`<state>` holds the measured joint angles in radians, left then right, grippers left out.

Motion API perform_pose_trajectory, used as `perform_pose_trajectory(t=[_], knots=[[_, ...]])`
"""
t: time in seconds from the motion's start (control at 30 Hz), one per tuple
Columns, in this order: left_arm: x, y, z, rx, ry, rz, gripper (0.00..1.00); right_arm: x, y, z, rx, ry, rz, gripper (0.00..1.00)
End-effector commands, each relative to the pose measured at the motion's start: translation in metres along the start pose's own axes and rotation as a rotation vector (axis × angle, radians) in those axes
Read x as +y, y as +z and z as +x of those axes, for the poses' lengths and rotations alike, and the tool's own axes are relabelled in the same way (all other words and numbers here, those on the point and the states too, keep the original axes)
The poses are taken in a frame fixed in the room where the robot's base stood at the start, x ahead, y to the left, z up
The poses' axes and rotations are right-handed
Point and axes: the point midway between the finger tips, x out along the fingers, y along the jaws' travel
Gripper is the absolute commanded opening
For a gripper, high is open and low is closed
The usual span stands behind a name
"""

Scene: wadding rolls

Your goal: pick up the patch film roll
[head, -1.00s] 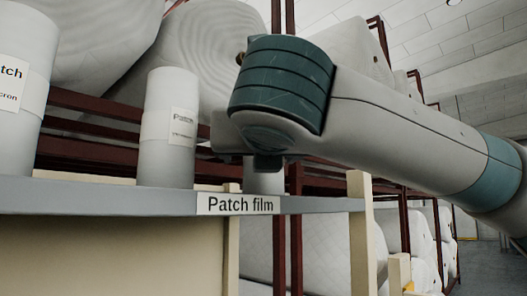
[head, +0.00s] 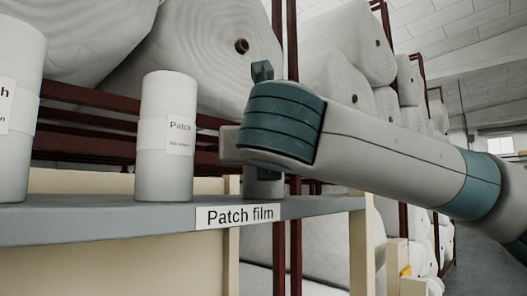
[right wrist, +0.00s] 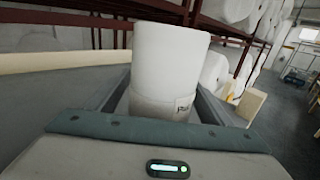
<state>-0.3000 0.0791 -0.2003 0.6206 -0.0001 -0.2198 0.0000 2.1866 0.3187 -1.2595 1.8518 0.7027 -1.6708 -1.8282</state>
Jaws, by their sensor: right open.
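My right gripper (right wrist: 163,88) is open in the right wrist view, with a white patch film roll (right wrist: 168,55) standing upright between its two fingers. Part of a label shows low on the roll's right side. I cannot tell whether the fingers touch it. In the head view my right gripper (head: 232,146) is mostly hidden by my wrist, in front of a roll (head: 263,188) whose lower part shows on the shelf. Another white roll labelled "Patch" (head: 167,120) stands upright to its left. My left gripper is not in view.
The grey shelf (head: 110,217) carries a "Patch film" label (head: 239,215) on its front edge. Another labelled roll (head: 20,100) stands at the far left. Dark red racks (head: 85,98) with large wadding rolls (head: 210,60) stand behind. A cream post (head: 362,230) is at the shelf's right end.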

Motion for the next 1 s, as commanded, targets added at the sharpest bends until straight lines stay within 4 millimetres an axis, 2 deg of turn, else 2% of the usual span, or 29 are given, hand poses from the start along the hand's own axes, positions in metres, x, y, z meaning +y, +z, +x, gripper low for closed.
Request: perform_pose_trajectory(t=[0.13,0.3,0.37,0.77,1.0], knots=[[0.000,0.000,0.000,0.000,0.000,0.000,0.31,0.000,0.000,0.000,0.000,0.000,0.000,0.72],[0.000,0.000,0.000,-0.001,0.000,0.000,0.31,0.000,0.000,0.000,0.000,0.000,0.000,0.31],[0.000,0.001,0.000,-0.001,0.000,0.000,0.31,0.000,0.000,0.000,0.000,0.000,0.000,0.18],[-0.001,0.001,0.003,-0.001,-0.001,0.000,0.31,0.000,0.006,-0.001,-0.003,0.000,0.002,0.18],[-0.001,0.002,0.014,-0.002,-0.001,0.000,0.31,0.000,0.028,-0.001,-0.003,-0.001,0.003,0.18]])
